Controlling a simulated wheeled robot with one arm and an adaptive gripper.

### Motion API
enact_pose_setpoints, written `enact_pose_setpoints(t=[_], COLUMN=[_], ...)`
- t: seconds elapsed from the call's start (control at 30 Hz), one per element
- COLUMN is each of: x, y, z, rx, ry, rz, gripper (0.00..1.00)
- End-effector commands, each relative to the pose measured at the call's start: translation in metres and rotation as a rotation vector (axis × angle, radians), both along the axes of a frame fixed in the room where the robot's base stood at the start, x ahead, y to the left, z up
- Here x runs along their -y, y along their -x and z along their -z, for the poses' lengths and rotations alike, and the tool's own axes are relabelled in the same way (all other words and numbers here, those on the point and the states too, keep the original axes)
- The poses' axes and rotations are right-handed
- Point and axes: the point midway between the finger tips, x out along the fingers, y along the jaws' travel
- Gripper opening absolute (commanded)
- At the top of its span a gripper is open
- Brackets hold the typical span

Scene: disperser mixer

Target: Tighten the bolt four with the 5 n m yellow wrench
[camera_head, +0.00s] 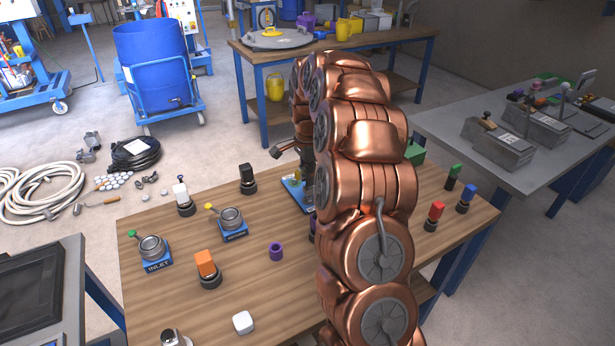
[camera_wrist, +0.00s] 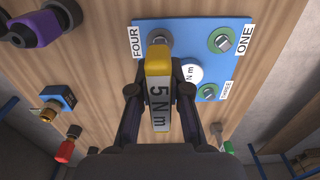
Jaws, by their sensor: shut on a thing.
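My gripper (camera_wrist: 160,90) is shut on the yellow wrench (camera_wrist: 158,60), which has a grey face marked "5 N m". The blue plate (camera_wrist: 184,27) lies on the wooden table beyond the fingers in the wrist view. Bolt four (camera_wrist: 160,37), beside the label FOUR, shows just past the wrench's yellow end. The wrench covers part of the area around it, and I cannot tell whether the two touch. In the head view my arm hides the gripper and most of the blue plate (camera_head: 292,196).
The wooden table (camera_head: 200,310) also holds an INLET block (camera_head: 153,255), an orange-topped piece (camera_head: 206,265), a purple ring (camera_head: 276,252), and red (camera_head: 435,214) and blue (camera_head: 467,196) pieces at the right.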

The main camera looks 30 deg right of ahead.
Motion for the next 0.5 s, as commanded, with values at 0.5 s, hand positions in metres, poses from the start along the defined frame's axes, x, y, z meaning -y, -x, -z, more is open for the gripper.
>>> enact_pose_setpoints(t=[0.5], x=[0.0001], y=[-0.0002], z=[0.0057], rx=[0.001], ry=[0.000], rz=[0.000], gripper=[0.00])
